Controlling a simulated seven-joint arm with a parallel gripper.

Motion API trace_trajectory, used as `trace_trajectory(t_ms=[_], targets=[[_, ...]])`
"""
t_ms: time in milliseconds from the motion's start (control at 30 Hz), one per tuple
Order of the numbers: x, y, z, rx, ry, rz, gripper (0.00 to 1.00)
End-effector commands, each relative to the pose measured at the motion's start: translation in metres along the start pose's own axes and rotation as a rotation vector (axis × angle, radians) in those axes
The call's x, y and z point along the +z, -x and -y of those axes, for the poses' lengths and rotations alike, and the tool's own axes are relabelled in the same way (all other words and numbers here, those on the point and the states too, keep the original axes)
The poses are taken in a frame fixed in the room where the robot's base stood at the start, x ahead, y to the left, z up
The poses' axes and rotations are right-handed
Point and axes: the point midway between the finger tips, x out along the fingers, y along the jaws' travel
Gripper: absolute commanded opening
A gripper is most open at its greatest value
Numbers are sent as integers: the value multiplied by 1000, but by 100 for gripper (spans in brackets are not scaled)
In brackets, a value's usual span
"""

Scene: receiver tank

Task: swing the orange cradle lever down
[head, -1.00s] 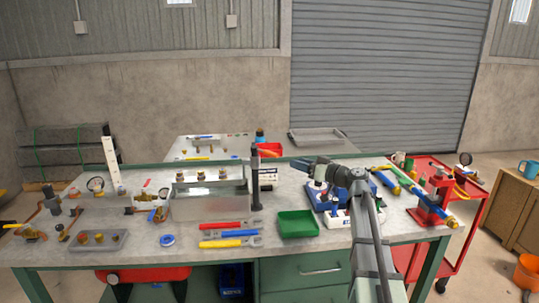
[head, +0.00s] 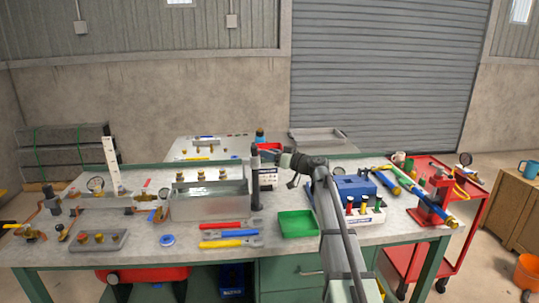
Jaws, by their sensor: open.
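I cannot make out an orange cradle lever for sure in the head view. An open grey metal tank (head: 208,207) stands mid-bench, with several brass fittings along its back. A dark upright post (head: 256,190) stands at the tank's right end. My gripper (head: 267,156) is open, just right of the upper post and pointing left. It overlaps the post's surroundings in the picture, and I cannot tell whether it touches anything. Nothing shows between its fingers. A white label plate (head: 268,179) is partly visible below it.
Red, blue and yellow-handled tools (head: 229,234) and a green tray (head: 298,224) lie in front. A blue block (head: 353,187) and a white rack (head: 365,214) with colored-top items stand right. A red press (head: 433,200) is at the bench's right end. Valves and gauges crowd the left.

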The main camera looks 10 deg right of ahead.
Motion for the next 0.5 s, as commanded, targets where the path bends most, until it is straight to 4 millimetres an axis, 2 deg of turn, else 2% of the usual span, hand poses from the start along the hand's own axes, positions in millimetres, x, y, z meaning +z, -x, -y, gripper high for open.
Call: trace_trajectory(t_ms=[133,400,500], targets=[[0,-6,0,0,0,0,44],[0,-6,0,0,0,0,44],[0,-6,0,0,0,0,36]])
